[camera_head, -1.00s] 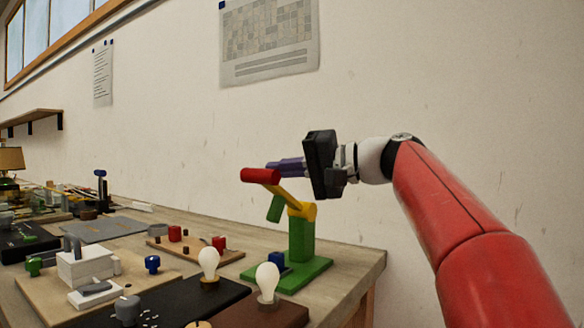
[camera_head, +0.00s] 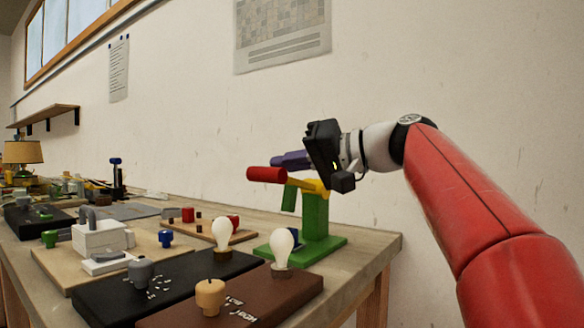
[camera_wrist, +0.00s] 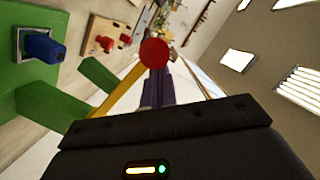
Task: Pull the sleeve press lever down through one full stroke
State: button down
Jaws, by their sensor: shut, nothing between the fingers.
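The sleeve press is a green post (camera_head: 315,215) on a green base (camera_head: 322,247), with a yellow lever (camera_head: 308,184) ending in a red handle (camera_head: 267,174). The lever lies nearly level, tilted slightly up toward the handle. My gripper (camera_head: 278,161) has its purple fingers shut and empty, just above and behind the handle. In the wrist view the fingers (camera_wrist: 156,78) line up with the red handle (camera_wrist: 154,53), beside the yellow lever (camera_wrist: 118,92). I cannot tell whether they touch. A blue block (camera_wrist: 45,48) sits in a grey-rimmed socket on the base.
Two bulbs (camera_head: 222,234) stand in front of the press, near a black board (camera_head: 115,300) and a brown board (camera_head: 265,297). A white fixture (camera_head: 100,240) stands on the left. The wall is close behind. The space above the press is open.

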aim_at(283, 181)
jog(key=shift+s+a+f+n+b, duration=0.1)
jog(key=shift+f+n+b, duration=0.15)
jog(key=shift+f, duration=0.2)
jog(key=shift+s+a+f+n+b, duration=0.1)
jog(key=shift+f+n+b, duration=0.05)
jog(key=shift+f+b, duration=0.25)
jog(key=shift+s+a+f+b, duration=0.1)
jog(key=shift+s+f+b, duration=0.05)
jog(key=shift+f+b, duration=0.4)
